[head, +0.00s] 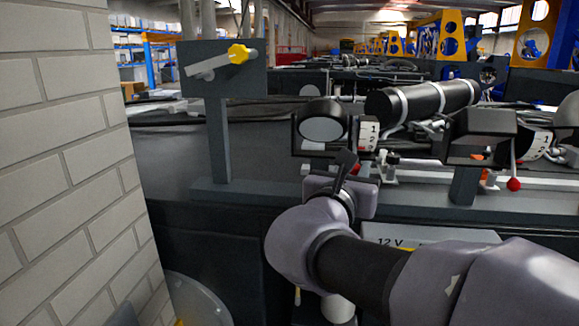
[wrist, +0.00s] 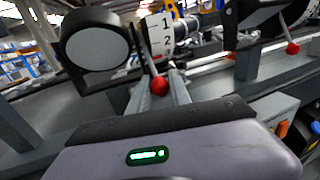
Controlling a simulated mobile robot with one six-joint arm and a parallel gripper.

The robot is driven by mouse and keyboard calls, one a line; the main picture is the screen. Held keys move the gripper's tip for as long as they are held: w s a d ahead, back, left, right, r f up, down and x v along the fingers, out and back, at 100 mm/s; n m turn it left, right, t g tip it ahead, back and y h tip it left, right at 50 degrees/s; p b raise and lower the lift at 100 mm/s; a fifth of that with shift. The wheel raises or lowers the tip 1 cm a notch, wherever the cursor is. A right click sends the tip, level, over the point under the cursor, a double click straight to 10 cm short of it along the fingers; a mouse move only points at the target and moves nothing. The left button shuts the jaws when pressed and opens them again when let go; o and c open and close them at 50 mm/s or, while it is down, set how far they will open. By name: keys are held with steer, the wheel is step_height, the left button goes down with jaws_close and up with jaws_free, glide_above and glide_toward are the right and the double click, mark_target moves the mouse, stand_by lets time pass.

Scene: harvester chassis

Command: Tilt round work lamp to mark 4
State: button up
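In the wrist view the lamp (wrist: 95,48) is at upper left. A white scale (head: 369,135) is on its right side; the wrist view shows the scale (wrist: 160,35) with marks 1 and 2. A lever with a red ball (wrist: 159,85) hangs below the scale. My gripper (wrist: 160,84) has its two grey fingers apart, one on each side of the red ball; contact is not clear.
A square lamp (head: 480,124) with its own scale and red-ball lever (head: 513,184) stands to the right. A yellow-knobbed handle on a dark plate (head: 222,69) is at left. A brick wall (head: 65,150) closes the left side. A 12 V box (head: 425,236) lies below my arm.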

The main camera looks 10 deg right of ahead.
jaws_close()
stand_by(1.0)
steer(key=shift+w+f+b, duration=0.15)
steer(key=shift+f+b, duration=0.55)
steer(key=shift+b, duration=0.4)
steer(key=w+b, duration=0.1)
steer(key=w+f+b, duration=0.1)
steer(key=b, duration=0.1)
steer(key=shift+w+d+f, duration=0.1)
steer(key=shift+w+d, duration=0.1)
steer(key=shift+d, duration=0.15)
